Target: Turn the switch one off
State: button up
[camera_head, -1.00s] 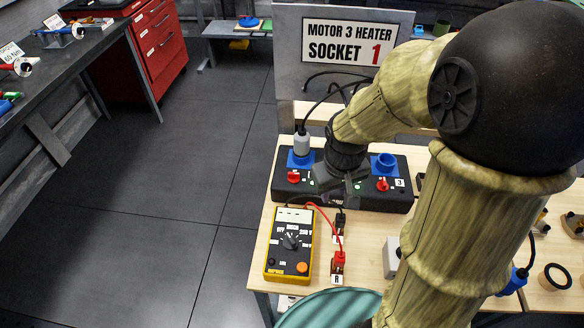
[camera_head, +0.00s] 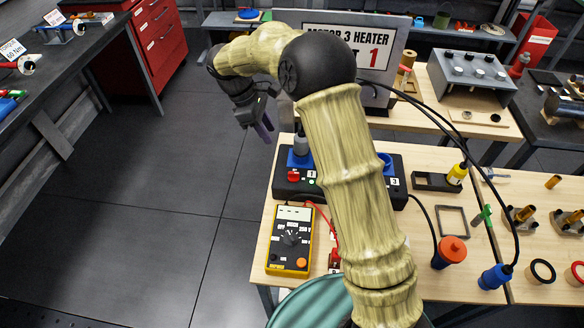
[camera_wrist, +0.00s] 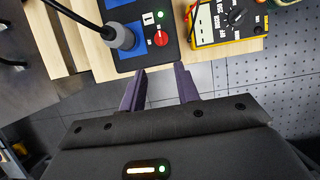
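Switch one is a red rotary knob (camera_head: 294,176) beside the "1" label on the black socket box (camera_head: 285,190). In the wrist view the knob (camera_wrist: 160,39) sits just beyond my fingertips, with a green light near it. A grey plug is in the blue socket (camera_head: 299,160) behind the knob; the socket (camera_wrist: 125,37) also shows in the wrist view. My gripper (camera_head: 265,130) hangs in the air to the left of and behind the box. In the wrist view its purple fingers (camera_wrist: 160,71) are apart with nothing between them. My arm hides the middle of the box.
A yellow multimeter (camera_head: 290,240) lies in front of the box. A second blue socket (camera_head: 386,163) is at the box's right end. A heater sign board (camera_head: 400,45) stands behind. Black cables run across the bench. Open floor (camera_head: 190,180) lies to the left.

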jog(key=shift+a, duration=0.1)
jog(key=p, duration=0.4)
send_near(294, 173)
jog(key=x, duration=0.8)
jog(key=shift+w+f, duration=0.1)
jog(key=shift+f, duration=0.15)
grip_shut()
